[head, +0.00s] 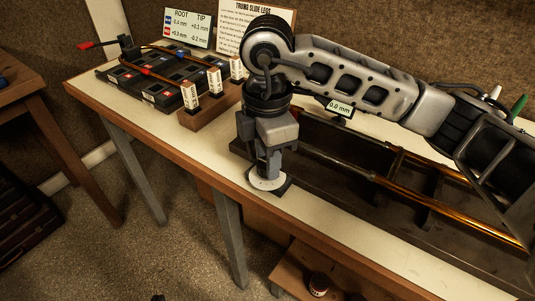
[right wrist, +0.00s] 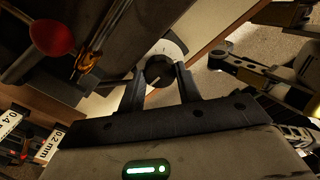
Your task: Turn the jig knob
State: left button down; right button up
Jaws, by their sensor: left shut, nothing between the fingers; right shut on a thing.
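The jig knob (right wrist: 158,74) is dark with a pale pointer line and sits on a white round dial (head: 260,183) at the near edge of the bench. My right gripper (head: 268,170) comes down on it from above and is shut on it, with one finger on each side in the right wrist view. The knob is mostly hidden by the fingers in the head view. The jig's small display (head: 340,108) reads 0.0 mm. Only a dark tip of my left gripper (head: 158,298) shows at the bottom edge of the head view, low and away from the bench.
A long dark jig (head: 420,211) holding brass slide tubes (head: 440,207) runs right along the bench. A wooden block (head: 210,108) with labelled pieces and a dark tray (head: 150,88) stand at left. Cards stand behind. A small bottle (head: 318,284) sits on a lower shelf.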

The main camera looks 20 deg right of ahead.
jog(key=shift+r, duration=0.1)
dwell(0.3)
jog(key=o, duration=1)
notch_tip(320, 180, up, 16)
jog(key=shift+p, duration=0.45)
